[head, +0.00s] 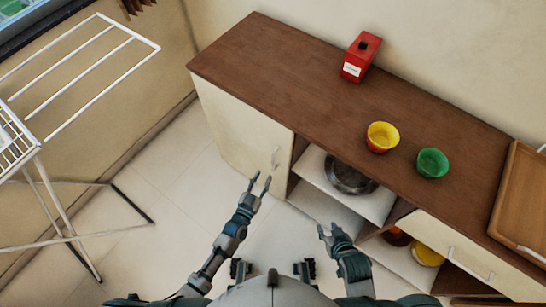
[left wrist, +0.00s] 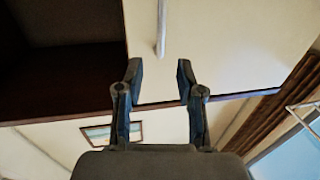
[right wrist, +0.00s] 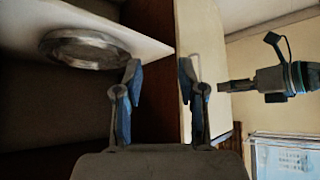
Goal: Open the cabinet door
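The cream cabinet door (head: 235,125) at the left end of the wooden cabinet looks closed. Its pale vertical handle (head: 275,157) is near the door's right edge. My left gripper (head: 260,184) is open and empty, just in front of the door and close to the handle. In the left wrist view the handle (left wrist: 161,28) lies ahead, lined up with the gap between the fingers (left wrist: 158,75), and apart from them. My right gripper (head: 327,231) is open and empty, in front of the open shelves; its fingers (right wrist: 159,75) show apart in the right wrist view.
Open shelves right of the door hold a dark metal pot (head: 350,175) and a yellow item (head: 427,254). A white drying rack (head: 62,215) stands left.

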